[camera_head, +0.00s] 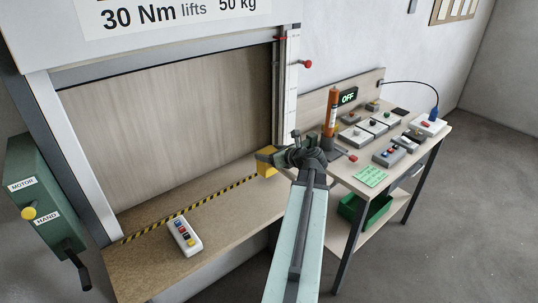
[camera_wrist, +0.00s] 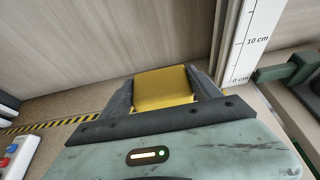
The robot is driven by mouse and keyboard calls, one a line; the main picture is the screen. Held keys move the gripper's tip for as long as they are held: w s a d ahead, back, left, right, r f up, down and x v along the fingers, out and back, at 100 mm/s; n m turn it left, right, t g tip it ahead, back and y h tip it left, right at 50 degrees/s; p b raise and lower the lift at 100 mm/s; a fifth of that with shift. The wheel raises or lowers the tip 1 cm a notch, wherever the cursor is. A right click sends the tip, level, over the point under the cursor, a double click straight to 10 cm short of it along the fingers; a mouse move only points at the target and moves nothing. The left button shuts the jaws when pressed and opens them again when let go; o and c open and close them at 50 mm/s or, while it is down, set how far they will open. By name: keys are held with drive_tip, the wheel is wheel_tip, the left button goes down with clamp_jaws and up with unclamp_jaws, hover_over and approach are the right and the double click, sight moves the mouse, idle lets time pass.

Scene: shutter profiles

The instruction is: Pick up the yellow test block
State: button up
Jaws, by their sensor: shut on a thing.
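The yellow test block (camera_wrist: 163,88) is between the two dark fingers of my gripper (camera_wrist: 160,92) in the wrist view. The fingers touch it on both sides, so my gripper is shut on it. In the head view, part of the yellow block (camera_head: 265,162) shows to the left of my gripper, near the right end of the wooden sill. My gripper and wrist hide the rest of it. I cannot tell whether the block touches the sill or is held just above it.
A striped line (camera_head: 190,207) runs along the wooden sill (camera_head: 150,264). A button remote (camera_head: 185,236) lies on the sill. A white height scale (camera_wrist: 254,38) stands right of the block. To the right, a workbench (camera_head: 340,180) carries switches, an orange tube (camera_head: 331,112) and a green note (camera_head: 370,176).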

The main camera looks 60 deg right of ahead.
drive_tip(key=s+d, duration=0.4)
drive_tip(key=s, duration=0.3)
drive_tip(key=s+d+r, duration=0.1)
drive_tip(key=s+d, duration=0.2)
drive_tip(key=s, duration=0.4)
drive_tip(key=shift+d+r+p, duration=0.2)
drive_tip(key=shift+d+p, duration=0.15)
